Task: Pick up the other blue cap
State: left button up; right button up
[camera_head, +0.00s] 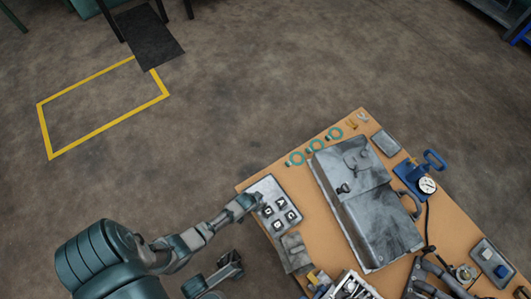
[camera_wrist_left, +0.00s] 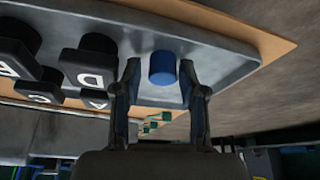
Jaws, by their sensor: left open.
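A blue cap (camera_wrist_left: 163,68) sits on a grey metal tray (camera_wrist_left: 235,62) in the left wrist view. My left gripper (camera_wrist_left: 160,72) is open, with one finger on each side of the cap. I cannot tell whether the fingers touch it. In the head view my left gripper (camera_head: 256,201) is over the left edge of the tray (camera_head: 262,186) and hides the cap. Several black lettered caps (camera_head: 278,213) stand on the tray beside it. Another gripper, apparently my right one (camera_head: 232,264), is at the lower left, off the table; its jaws are unclear.
A large grey metal case (camera_head: 362,205) fills the middle of the orange-brown table (camera_head: 405,170). Green rings (camera_head: 315,146) lie along the far edge. A blue device with a gauge (camera_head: 425,184) and a small tray with a blue item (camera_head: 500,270) are to the right.

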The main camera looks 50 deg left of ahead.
pick_arm(q)
jog(key=shift+w+r, duration=0.1)
jog(key=shift+r, duration=0.1)
jog(key=shift+a+f, duration=0.2)
jog(key=shift+a, duration=0.05)
jog(key=c, duration=0.5)
